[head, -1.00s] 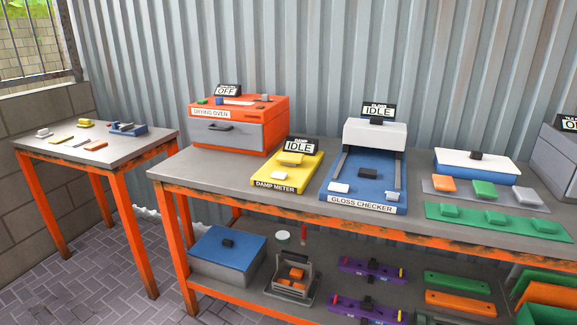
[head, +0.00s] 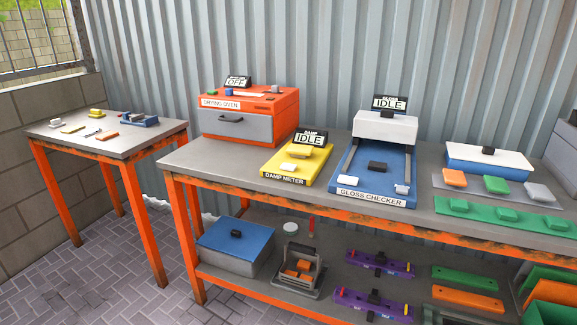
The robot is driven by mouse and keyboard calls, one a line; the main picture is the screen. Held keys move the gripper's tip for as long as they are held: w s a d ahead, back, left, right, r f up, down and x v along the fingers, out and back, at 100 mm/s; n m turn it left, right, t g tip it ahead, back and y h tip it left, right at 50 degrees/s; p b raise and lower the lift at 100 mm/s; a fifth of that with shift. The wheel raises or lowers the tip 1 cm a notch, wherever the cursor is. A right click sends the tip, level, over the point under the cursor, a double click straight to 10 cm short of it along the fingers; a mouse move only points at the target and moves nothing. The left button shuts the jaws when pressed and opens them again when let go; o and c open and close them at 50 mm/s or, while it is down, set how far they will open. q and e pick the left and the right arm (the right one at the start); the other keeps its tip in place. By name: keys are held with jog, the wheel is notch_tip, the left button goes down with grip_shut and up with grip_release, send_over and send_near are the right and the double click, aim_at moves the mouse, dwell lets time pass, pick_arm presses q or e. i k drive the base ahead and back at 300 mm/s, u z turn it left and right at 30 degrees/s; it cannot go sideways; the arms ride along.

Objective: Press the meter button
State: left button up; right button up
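The yellow damp meter (head: 275,168) sits on the grey workbench, left of the blue gloss checker (head: 350,190). The label on its front reads DAMP METER, and its small display (head: 309,139) reads IDLE. A raised yellow part (head: 299,152) stands toward its back, and a small white block (head: 289,167) sits nearer its front. The gloss checker also has a white block (head: 347,182) at its front left and a display (head: 390,103) reading IDLE. Which part is the button is too small to tell. Neither of my grippers shows in the head view.
The orange drying oven (head: 262,97), its display reading OFF, stands left of the meter. A white-topped blue box (head: 500,158) and a green strip (head: 480,211) with several pieces lie right. Bare bench top (head: 215,160) lies in front of the oven. A smaller table (head: 128,146) stands left.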

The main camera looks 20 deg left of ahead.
aim_at(288, 167)
jog(key=z, duration=0.05)
jog(key=i, duration=1.25)
jog(key=u, duration=0.7)
